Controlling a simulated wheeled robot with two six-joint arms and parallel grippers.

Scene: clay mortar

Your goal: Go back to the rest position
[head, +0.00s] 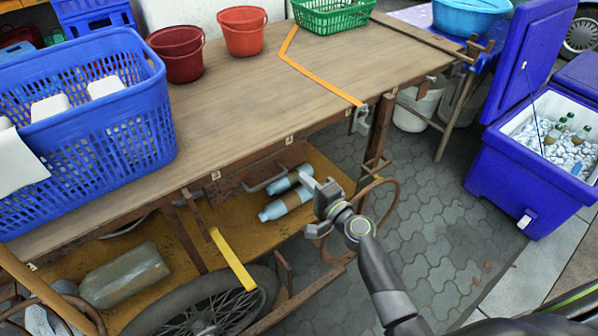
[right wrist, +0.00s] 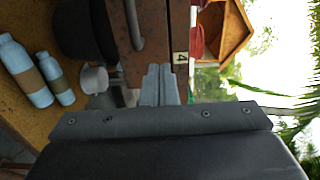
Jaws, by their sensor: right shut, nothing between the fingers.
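My right gripper (head: 316,188) is in front of the long side of the wooden cart (head: 222,128), near its lower shelf. Its fingers are shut with nothing between them. In the right wrist view the closed fingers (right wrist: 158,86) point at the cart's rusty metal edge, close to a label marked 4 (right wrist: 180,58). I cannot tell whether they touch it. Two light-blue bottles with brown bands (head: 288,204) lie on the yellow lower shelf behind the gripper. My left gripper is not in view.
A blue basket (head: 110,135), red buckets (head: 178,54) and a green basket (head: 335,18) stand on the cart top. An open blue cooler (head: 510,190) with ice and bottles stands at the right. A wheel (head: 215,312) is below. Paving (head: 430,230) between cart and cooler is clear.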

